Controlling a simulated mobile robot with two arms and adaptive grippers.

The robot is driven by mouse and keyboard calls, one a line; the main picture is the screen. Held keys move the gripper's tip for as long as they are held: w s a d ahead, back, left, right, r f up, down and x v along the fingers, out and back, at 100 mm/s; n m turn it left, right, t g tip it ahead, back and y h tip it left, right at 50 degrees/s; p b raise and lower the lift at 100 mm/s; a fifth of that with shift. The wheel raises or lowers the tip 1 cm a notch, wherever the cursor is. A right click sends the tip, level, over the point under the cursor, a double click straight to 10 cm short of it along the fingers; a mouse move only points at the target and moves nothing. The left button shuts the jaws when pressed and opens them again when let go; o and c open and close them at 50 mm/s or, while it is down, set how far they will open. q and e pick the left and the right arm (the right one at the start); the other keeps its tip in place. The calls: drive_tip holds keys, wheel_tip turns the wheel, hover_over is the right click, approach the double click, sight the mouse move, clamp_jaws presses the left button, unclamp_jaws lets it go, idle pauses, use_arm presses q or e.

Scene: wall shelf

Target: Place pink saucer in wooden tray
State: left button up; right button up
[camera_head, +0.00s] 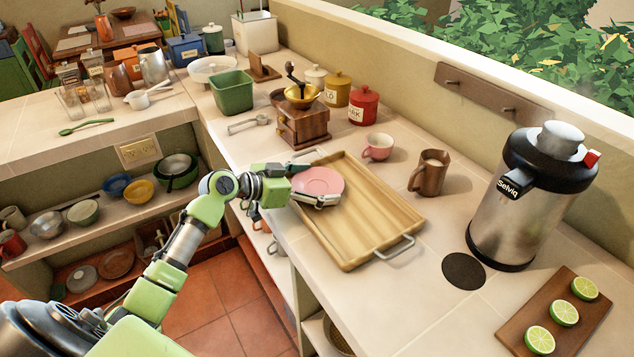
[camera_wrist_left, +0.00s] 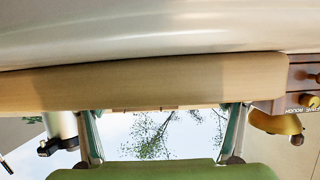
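The pink saucer (camera_head: 321,180) is at the far left end of the wooden tray (camera_head: 368,222), overlapping its rim in the head view. My left gripper (camera_head: 316,184) reaches in from the left, with its fingers spread along opposite sides of the saucer, and appears to hold it. Whether the saucer touches the tray cannot be told. In the left wrist view, upside down, the fingers (camera_wrist_left: 163,112) are wide apart; the tray's side wall (camera_wrist_left: 150,85) hides their tips and the saucer. My right gripper is out of view.
A pink cup (camera_head: 378,147) and a brown mug (camera_head: 431,173) stand behind the tray. A coffee grinder (camera_head: 302,122) is beyond its far end. A metal dispenser (camera_head: 515,215) and a lime board (camera_head: 556,312) are at right. The tray's near part is empty.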

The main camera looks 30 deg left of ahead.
use_arm(q)
drive_tip(key=shift+r, duration=0.1)
drive_tip(key=shift+s+a, duration=0.1)
drive_tip(key=shift+a, duration=0.05)
drive_tip(key=b+v, duration=0.2)
drive_tip(key=v, duration=0.8)
drive_tip(key=shift+s+a+r, duration=0.1)
drive_tip(key=shift+s+r, duration=0.05)
drive_tip(key=shift+s, duration=0.25)
drive_tip(key=shift+s+a+r, duration=0.25)
drive_tip(key=shift+s+r, duration=0.05)
drive_tip(key=shift+s, duration=0.05)
